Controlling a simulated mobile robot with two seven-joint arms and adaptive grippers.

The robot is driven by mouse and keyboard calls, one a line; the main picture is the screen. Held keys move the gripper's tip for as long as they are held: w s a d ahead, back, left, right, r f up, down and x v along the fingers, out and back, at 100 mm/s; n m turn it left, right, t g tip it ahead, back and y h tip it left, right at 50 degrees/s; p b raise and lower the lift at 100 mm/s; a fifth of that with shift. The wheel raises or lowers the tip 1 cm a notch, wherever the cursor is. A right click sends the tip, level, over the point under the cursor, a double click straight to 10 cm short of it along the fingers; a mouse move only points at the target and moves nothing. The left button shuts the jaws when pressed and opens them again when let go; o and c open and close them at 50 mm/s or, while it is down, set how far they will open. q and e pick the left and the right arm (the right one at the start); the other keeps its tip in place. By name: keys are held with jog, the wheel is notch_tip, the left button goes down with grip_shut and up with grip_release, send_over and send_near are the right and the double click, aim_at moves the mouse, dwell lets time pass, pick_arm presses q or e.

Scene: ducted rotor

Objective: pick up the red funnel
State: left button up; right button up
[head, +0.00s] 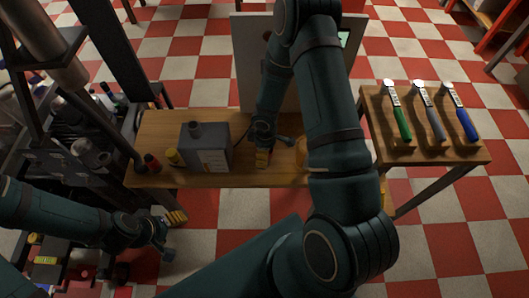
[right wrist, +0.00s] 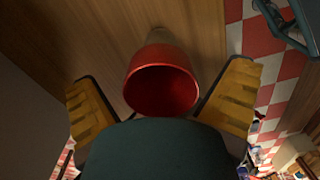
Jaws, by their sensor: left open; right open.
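The red funnel (right wrist: 161,82) shows in the right wrist view with its wide mouth toward the camera. It lies between the two yellow fingers of my right gripper (right wrist: 163,98), with a visible gap on each side. My right gripper is open and also shows in the head view over the wooden table (head: 155,124). My left gripper (head: 171,234) is open and empty, low at the left, off the table's front edge.
A side table (head: 437,153) holds three handled tools.

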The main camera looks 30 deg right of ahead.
jog(key=c, duration=1.3)
jog(key=shift+o, duration=0.2)
jog(key=shift+r, duration=0.1)
